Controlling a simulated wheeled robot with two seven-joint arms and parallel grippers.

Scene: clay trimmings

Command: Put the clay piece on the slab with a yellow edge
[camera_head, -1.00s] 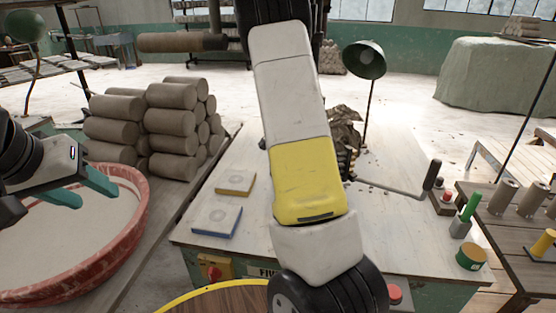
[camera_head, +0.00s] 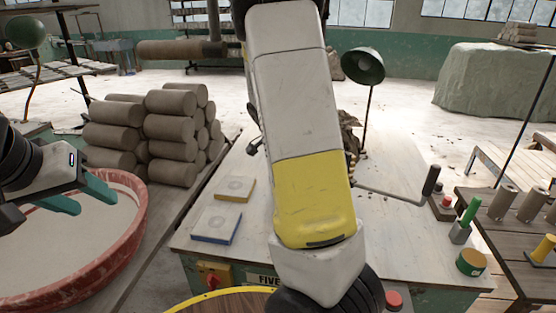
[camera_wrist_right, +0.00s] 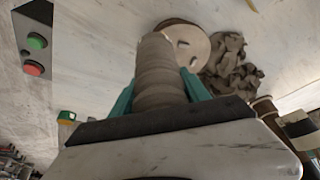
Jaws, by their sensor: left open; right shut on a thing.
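The clay piece (camera_wrist_right: 158,68) is a grey-brown ribbed cylinder in the right wrist view. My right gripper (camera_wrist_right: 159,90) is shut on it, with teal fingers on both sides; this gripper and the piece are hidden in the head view. The slab with a yellow edge (camera_head: 235,188) lies flat on the pale worktable, left of my right arm. A slab with a blue edge (camera_head: 216,222) lies just in front of it. Both have a faint ring on top, and nothing rests on them. My left gripper (camera_head: 97,207) is open and empty above the red-rimmed basin.
My right arm covers the middle of the worktable (camera_head: 400,230). A green lamp (camera_head: 363,66) and crank handle (camera_head: 430,182) stand beyond it. Clay scraps (camera_wrist_right: 232,68) lie beside a round disc (camera_wrist_right: 188,42). Stacked clay cylinders (camera_head: 170,128) and the basin (camera_head: 120,235) are at left.

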